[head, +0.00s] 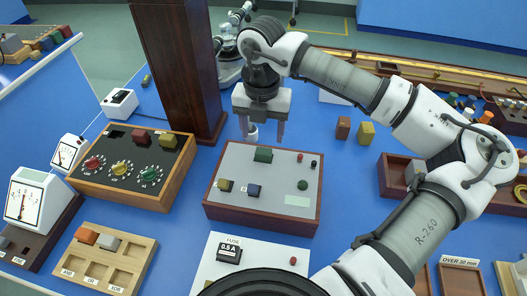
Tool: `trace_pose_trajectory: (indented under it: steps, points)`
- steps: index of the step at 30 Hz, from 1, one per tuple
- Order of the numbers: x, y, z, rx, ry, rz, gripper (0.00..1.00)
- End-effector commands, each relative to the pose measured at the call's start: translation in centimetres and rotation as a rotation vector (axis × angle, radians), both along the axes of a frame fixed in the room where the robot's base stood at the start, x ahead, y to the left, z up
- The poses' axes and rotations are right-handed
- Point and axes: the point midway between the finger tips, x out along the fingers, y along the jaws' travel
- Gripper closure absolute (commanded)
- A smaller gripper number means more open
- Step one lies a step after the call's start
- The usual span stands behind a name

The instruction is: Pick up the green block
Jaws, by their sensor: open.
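The green block (263,155) is a small dark green rectangular piece on the grey top of a wooden-sided box (240,184), near that box's back edge. My gripper (262,138) points down just behind and above the green block in the head view. Its two fingers are spread apart, with nothing visibly held between them. I cannot tell the exact height of the fingertips above the box.
A yellow block (224,186) and a dark blue block (254,190) share the grey top. A tall dark wooden column (180,65) stands close left of my gripper. A knob panel (130,166) lies left. A brown block (343,128) and an olive block (366,133) stand right.

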Motion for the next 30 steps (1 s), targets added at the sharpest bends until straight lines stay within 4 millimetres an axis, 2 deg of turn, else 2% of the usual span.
trace_pose_trajectory:
  steps: [3, 10, 19, 27, 30]
  points:
    - [0.0, 0.0, -1.4, 0.001, 0.002, 0.0, 0.38]
    - [0.1, -0.1, -2.9, 0.003, 0.001, 0.0, 0.38]
    - [0.4, -0.3, -6.8, 0.002, 0.001, 0.001, 0.38]
    - [0.4, -0.3, -7.4, 0.001, -0.001, 0.001, 0.38]
    - [0.4, -0.3, -7.3, 0.001, -0.001, 0.001, 0.5]
